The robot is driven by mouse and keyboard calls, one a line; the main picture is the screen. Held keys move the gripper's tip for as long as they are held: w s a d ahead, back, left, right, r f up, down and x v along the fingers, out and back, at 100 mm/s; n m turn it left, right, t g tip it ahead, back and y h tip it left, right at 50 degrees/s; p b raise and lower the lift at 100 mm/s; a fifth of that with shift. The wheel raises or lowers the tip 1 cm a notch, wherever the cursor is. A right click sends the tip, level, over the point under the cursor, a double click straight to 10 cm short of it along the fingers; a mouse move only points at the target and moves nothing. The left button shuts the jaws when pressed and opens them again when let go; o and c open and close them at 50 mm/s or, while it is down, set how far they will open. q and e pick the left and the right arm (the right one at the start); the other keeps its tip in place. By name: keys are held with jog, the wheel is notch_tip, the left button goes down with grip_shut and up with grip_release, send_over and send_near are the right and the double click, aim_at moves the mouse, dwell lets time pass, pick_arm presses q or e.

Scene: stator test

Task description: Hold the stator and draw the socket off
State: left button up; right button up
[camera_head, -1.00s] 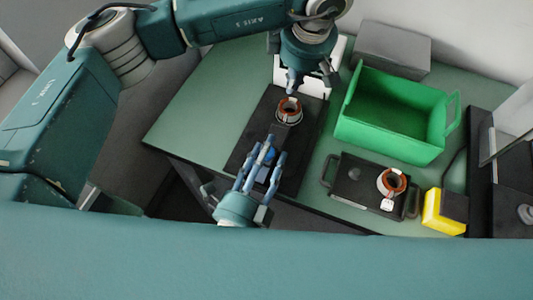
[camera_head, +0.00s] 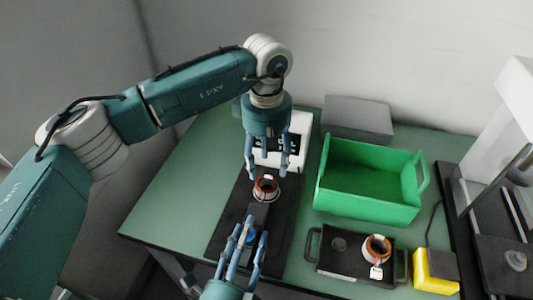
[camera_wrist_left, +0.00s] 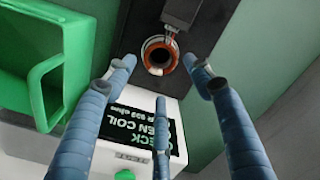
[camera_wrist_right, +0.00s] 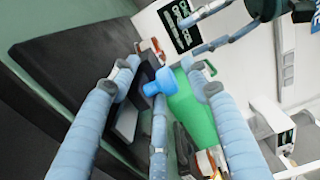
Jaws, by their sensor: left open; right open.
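The stator (camera_head: 266,190), a ring with copper-orange windings, sits on the dark fixture plate (camera_head: 222,232). It also shows in the left wrist view (camera_wrist_left: 160,54). The dark socket block (camera_head: 258,214) is against its near side, and whether they are mated cannot be told. A blue handle (camera_wrist_right: 158,84) is on the socket's near end. My left gripper (camera_head: 265,170) points down, open, with its fingertips just above and around the stator, apparently not gripping. My right gripper (camera_head: 243,238) is open, its fingers on either side of the blue handle; contact cannot be told.
A white tester (camera_head: 301,128) stands behind the stator; its display (camera_wrist_left: 140,128) reads "OPEN COIL". A green bin (camera_head: 365,205) stands to the right. A black tray (camera_head: 335,264) holds a second, tagged stator (camera_head: 376,247). A yellow block (camera_head: 434,272) is beside it. Green table is clear on the left.

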aim_at(266, 184)
pick_arm(q)
notch_tip(266, 184, down, 9)
dwell(0.3)
jog(key=shift+c, duration=0.5)
